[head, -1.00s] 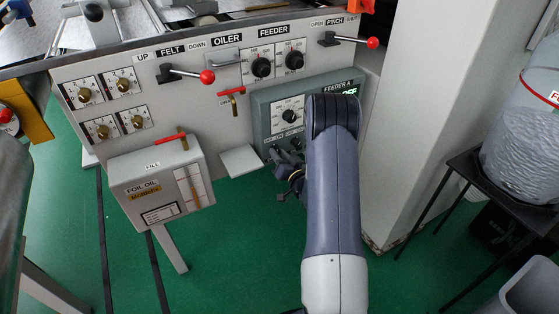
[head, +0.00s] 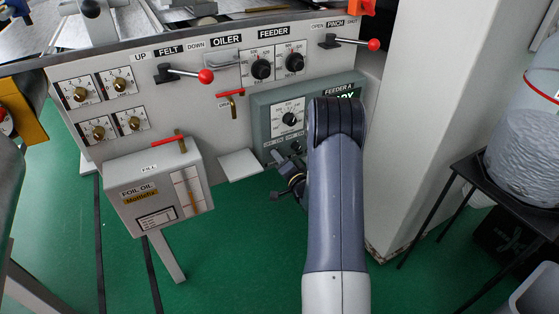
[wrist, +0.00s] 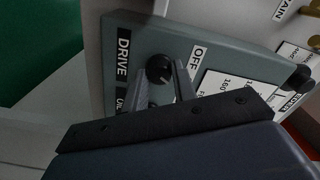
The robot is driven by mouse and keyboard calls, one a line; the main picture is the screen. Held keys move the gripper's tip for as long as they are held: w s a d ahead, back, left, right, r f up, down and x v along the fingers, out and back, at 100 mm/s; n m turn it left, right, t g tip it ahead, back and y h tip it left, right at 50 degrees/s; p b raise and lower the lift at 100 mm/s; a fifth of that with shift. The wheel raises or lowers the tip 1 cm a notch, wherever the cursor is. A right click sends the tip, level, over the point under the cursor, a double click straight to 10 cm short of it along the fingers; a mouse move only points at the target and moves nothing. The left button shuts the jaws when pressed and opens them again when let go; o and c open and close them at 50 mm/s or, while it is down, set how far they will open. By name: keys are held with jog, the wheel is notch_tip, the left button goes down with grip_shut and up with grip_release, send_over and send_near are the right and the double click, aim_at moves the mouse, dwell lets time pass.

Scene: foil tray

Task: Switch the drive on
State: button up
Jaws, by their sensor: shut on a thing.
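The grey-green feeder A control box (head: 262,118) is on the machine front, and its lit display (head: 346,95) is partly hidden by my arm. In the wrist view the box face (wrist: 145,35) carries a DRIVE label and an OFF label. Between them is a round black drive knob (wrist: 158,66) with a white pointer mark. My gripper (wrist: 163,79) is shut on this knob, one finger on each side.
A white dial (head: 289,117) sits on the box above my gripper. The foil oil box (head: 150,190) stands to the left on a post. A grey column (head: 405,120) is close on the right, with a black stand (head: 480,165) beyond it. Green floor is open below.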

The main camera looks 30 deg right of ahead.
dwell(0.4)
jog(key=o, duration=1)
jog(key=s, duration=1)
jog(key=shift+s+d, duration=0.2)
jog(key=shift+s, duration=0.2)
jog(key=shift+w, duration=0.15)
jog(key=shift+n, duration=0.3)
jog(key=w, duration=1)
jog(key=shift+w+a, duration=0.15)
jog(key=shift+w, duration=0.15)
